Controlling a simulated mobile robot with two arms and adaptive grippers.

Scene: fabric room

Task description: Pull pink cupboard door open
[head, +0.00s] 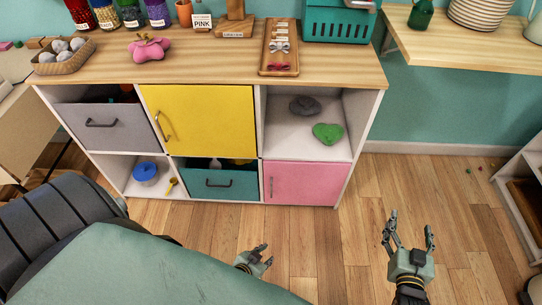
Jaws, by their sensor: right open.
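The pink cupboard door (306,184) is at the lower right of the cabinet and is closed. Its small vertical handle (271,186) is near the door's left edge. My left gripper (268,254) is low in the picture, in front of and below the pink door, apart from it. Its fingers look spread and empty. My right gripper (411,225) is to the right of the cabinet above the wooden floor, with its fingers wide apart and nothing between them. Neither gripper touches the handle.
The yellow door (210,118), grey drawer (100,126) and teal drawer (228,186) share the cabinet. An open cubby above the pink door holds a green heart-shaped item (328,134). A dark chair (50,225) and teal surface (150,270) fill the lower left.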

